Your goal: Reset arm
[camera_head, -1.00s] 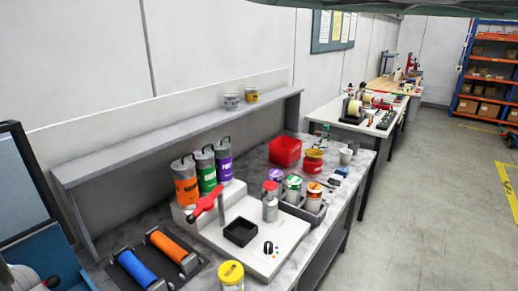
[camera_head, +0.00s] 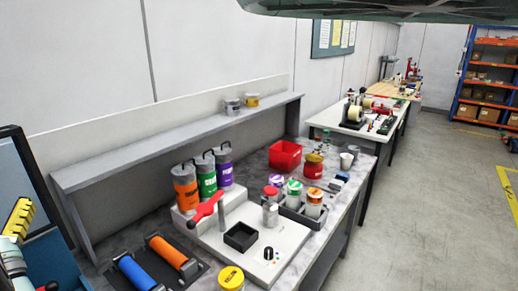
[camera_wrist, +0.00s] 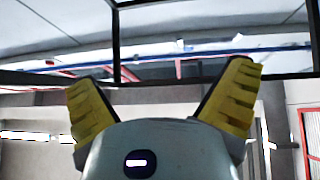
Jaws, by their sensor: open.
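My gripper (camera_wrist: 158,80) shows in the wrist view with its two yellow ribbed fingers spread wide apart. Nothing is between them. Behind them are a ceiling, dark frame bars and blue and red pipes, so the wrist camera faces upward. In the head view, one yellow finger (camera_head: 19,217) and part of my pale arm stand at the far left edge, in front of a blue panel and a dark-framed screen. The rest of the arm is cut off by the picture edge.
The grey bench (camera_head: 337,217) holds a white machine (camera_head: 285,235) with a red lever, orange, green and purple canisters, blue and orange rollers (camera_head: 168,251), a red bin (camera_head: 285,156) and several jars. A raised shelf (camera_head: 150,145) runs behind. Open floor (camera_head: 430,210) lies right.

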